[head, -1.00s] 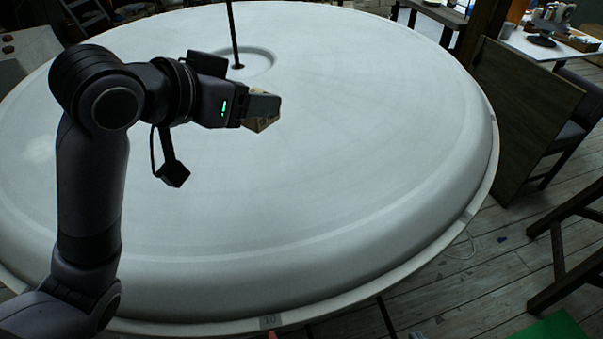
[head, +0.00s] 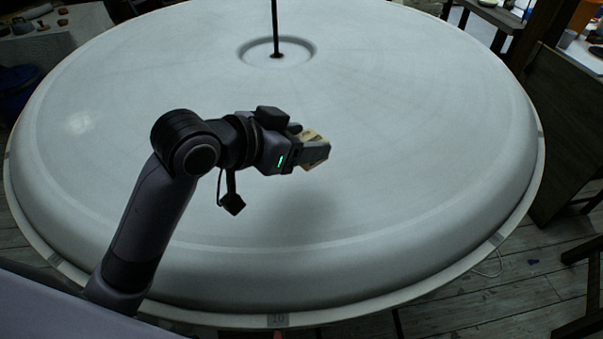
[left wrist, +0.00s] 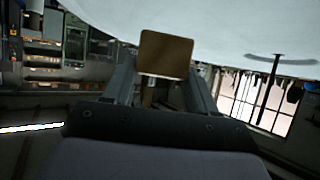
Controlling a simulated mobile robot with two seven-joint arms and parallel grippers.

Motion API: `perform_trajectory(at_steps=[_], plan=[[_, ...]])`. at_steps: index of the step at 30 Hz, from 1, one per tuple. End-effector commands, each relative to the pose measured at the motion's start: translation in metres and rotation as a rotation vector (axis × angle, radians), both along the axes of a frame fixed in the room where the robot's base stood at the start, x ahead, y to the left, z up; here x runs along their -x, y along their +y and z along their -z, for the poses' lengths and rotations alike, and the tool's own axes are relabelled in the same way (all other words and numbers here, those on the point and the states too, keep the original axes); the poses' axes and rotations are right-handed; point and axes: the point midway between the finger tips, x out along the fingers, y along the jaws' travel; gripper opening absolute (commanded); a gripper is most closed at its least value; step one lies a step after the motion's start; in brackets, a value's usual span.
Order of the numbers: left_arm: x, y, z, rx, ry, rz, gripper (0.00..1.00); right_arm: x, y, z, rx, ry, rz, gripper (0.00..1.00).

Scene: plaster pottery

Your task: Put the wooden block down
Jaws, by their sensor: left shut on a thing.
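A small tan wooden block (head: 314,153) is held in the jaws of my left gripper (head: 318,152). In the left wrist view the wooden block (left wrist: 165,54) sits between the fingertips of my left gripper (left wrist: 160,75), its flat brown face toward the camera. In the head view the block is over the large round white plaster surface (head: 400,150). A shadow lies on the plaster below the arm, and the block looks held above the surface. The fingers hide part of the block. My right gripper is not in view.
A dark upright rod (head: 275,25) stands in a shallow ring at the plaster's centre. The plaster around the gripper is clear. A wooden panel (head: 562,120) stands at the right, and a table with small items (head: 60,45) is at the far left.

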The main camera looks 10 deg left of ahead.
Motion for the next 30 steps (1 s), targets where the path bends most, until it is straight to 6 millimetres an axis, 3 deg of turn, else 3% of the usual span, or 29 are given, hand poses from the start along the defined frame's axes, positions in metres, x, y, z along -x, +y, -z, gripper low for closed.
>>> perform_trajectory(at_steps=[3, 16, 30], plan=[[0.000, 0.000, 0.025, -0.001, 0.004, -0.001, 0.27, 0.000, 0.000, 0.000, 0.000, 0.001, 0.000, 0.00], [0.000, 0.000, 0.074, -0.001, 0.003, 0.000, 0.27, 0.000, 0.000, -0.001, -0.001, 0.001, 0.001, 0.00], [0.000, 0.000, 0.084, -0.001, -0.001, 0.000, 0.27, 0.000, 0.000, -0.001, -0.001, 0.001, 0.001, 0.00]])
